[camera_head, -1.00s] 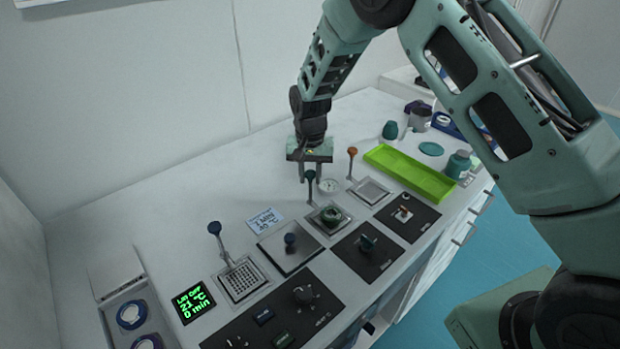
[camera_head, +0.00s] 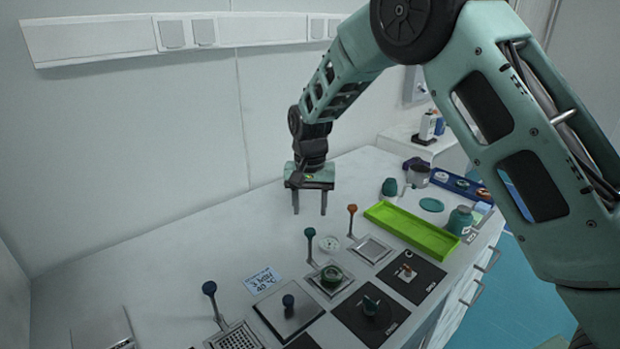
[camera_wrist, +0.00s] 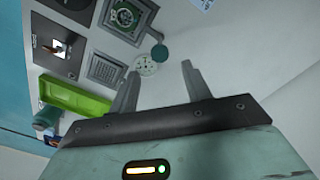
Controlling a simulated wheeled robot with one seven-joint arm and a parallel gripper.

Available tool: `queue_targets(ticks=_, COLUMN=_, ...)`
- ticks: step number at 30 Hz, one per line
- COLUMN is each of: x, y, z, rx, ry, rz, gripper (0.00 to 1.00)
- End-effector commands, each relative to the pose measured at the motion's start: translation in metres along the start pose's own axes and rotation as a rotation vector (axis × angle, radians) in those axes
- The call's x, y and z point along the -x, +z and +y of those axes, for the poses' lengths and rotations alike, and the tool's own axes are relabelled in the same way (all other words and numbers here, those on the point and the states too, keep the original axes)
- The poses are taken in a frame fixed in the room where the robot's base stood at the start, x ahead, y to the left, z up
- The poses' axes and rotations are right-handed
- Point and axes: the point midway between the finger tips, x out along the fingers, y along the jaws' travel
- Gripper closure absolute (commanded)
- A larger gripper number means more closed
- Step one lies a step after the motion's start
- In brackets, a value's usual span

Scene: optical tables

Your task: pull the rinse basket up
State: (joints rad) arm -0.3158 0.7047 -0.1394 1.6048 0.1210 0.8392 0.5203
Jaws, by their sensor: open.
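Three lever-handled baskets sit in the bench top, and no label shows which is the rinse basket. The middle one has a green knob (camera_head: 310,232) on an upright rod; its square basket (camera_head: 318,292) holds a round green part (camera_head: 331,273). To the left is a perforated basket (camera_head: 236,339) with a blue knob (camera_head: 209,288). To the right is an empty-looking basket (camera_head: 371,250) with an orange knob (camera_head: 352,209). My gripper (camera_head: 310,208) is open and empty, fingers down, above and behind the green knob. In the wrist view the green knob (camera_wrist: 159,53) lies beyond the open fingers (camera_wrist: 160,75), apart from them.
A round white dial (camera_head: 329,243) lies beside the green knob. A lime tray (camera_head: 412,230), teal bottle (camera_head: 460,220) and cups stand to the right. A square plate with a blue-black knob (camera_head: 288,301) and black control panels lie in front. The bench behind is clear.

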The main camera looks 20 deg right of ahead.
Motion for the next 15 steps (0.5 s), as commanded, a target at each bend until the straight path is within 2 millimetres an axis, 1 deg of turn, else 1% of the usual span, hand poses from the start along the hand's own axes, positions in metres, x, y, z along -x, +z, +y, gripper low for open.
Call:
queue_targets(ticks=1, x=0.011, y=0.000, z=0.000, rx=0.000, ry=-0.003, rz=0.004, gripper=0.52)
queue_targets(ticks=3, x=0.028, y=-0.001, z=-0.001, rx=0.000, ry=-0.004, rz=0.004, gripper=0.52)
queue_targets(ticks=9, x=0.068, y=-0.001, z=0.000, rx=-0.001, ry=-0.002, rz=0.004, gripper=0.52)
queue_targets(ticks=12, x=0.082, y=-0.001, z=0.000, rx=-0.001, ry=-0.001, rz=0.002, gripper=0.52)
queue_targets(ticks=15, x=0.090, y=0.000, z=0.000, rx=-0.001, ry=0.000, rz=0.001, gripper=0.52)
